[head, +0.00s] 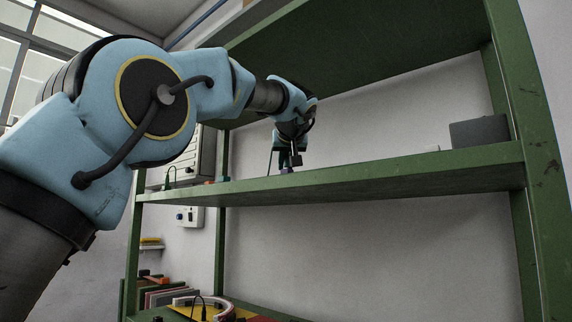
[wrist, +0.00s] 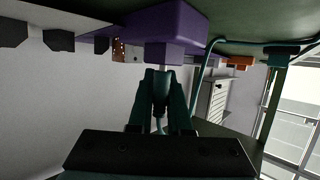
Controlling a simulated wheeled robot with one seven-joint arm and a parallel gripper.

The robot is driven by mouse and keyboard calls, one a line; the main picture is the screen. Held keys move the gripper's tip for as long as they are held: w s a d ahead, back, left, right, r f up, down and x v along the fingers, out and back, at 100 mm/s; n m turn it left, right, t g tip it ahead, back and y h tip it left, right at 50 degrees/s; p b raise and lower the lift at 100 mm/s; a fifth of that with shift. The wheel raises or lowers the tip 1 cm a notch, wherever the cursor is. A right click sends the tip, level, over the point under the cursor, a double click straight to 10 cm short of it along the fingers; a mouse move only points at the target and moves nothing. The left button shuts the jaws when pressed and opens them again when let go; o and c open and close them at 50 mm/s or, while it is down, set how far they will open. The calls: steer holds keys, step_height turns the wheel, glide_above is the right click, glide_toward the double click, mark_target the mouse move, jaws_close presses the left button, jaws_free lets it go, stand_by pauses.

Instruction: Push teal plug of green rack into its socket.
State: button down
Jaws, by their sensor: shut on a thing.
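My gripper (head: 285,158) reaches over the green rack's (head: 400,170) middle shelf. A short pale metal tip shows between the plug and a purple block (wrist: 172,30). The plug lines up with this block, with a small gap still visible; whether the tip has entered it is hidden.
A teal cable (wrist: 205,66) runs beside the purple block to a teal piece (wrist: 281,51) on the shelf. An orange piece (wrist: 238,62) sits nearby. A grey box (head: 479,132) stands at the shelf's right end. Rack posts (head: 540,150) stand at the sides.

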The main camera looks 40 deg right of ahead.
steer(key=shift+f+b, duration=0.3)
stand_by(0.5)
steer(key=c, duration=0.8)
jaws_free()
steer(key=shift+o, duration=0.2)
steer(key=shift+r, duration=0.1)
step_height(320, 180, up, 7)
steer(key=p, duration=0.7)
steer(key=shift+r, duration=0.2)
